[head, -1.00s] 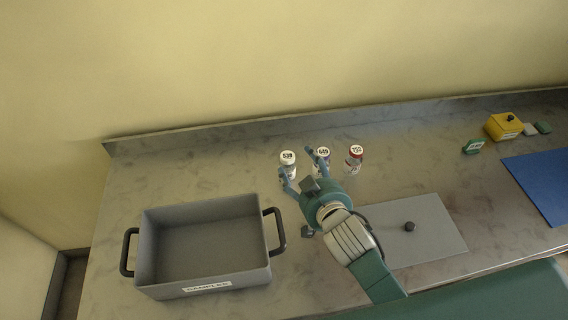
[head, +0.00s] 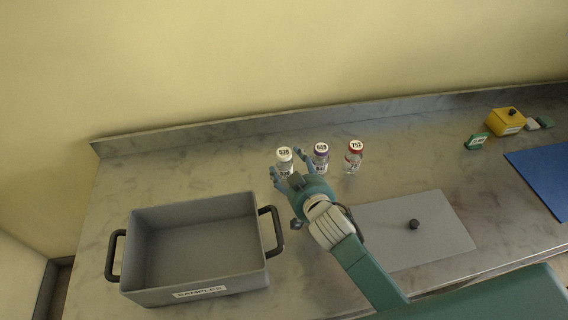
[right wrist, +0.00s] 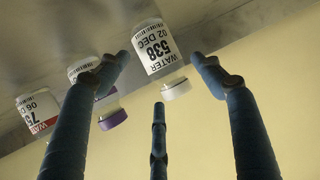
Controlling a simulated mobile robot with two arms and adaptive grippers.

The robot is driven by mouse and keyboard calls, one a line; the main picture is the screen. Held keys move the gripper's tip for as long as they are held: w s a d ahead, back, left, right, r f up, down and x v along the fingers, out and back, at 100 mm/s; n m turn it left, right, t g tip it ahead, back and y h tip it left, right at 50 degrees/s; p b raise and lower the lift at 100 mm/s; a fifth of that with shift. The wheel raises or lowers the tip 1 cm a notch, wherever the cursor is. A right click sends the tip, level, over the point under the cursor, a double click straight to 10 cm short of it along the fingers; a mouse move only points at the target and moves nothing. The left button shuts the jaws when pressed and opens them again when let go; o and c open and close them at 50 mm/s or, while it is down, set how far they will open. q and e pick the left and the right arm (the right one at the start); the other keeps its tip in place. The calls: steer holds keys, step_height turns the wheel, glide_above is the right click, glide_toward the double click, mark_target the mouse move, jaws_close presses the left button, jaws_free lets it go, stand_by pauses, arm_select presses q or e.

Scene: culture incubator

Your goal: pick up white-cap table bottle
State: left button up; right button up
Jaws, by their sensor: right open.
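In the right wrist view the spread fingertips (right wrist: 161,70) frame the bottle, one on each side, with gaps visible. The bottle's lower part is partly hidden by the gripper in the head view. My left gripper is not in view.
A purple-cap bottle (head: 321,150) stands close right of the white-cap one, then a red-cap bottle (head: 355,152). A grey SAMPLES bin (head: 262,262) is at left front. A grey plate with a black knob (head: 414,224), a yellow box (head: 505,122) and a blue mat (head: 545,175) lie right.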

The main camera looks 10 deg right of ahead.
mark_target(290, 164)
steer(key=p+x, duration=0.1)
steer(key=x, duration=0.4)
steer(key=shift+d+r, duration=0.1)
steer(key=shift+d, duration=0.05)
steer(key=c, duration=1.1)
steer(key=shift+r, duration=0.1)
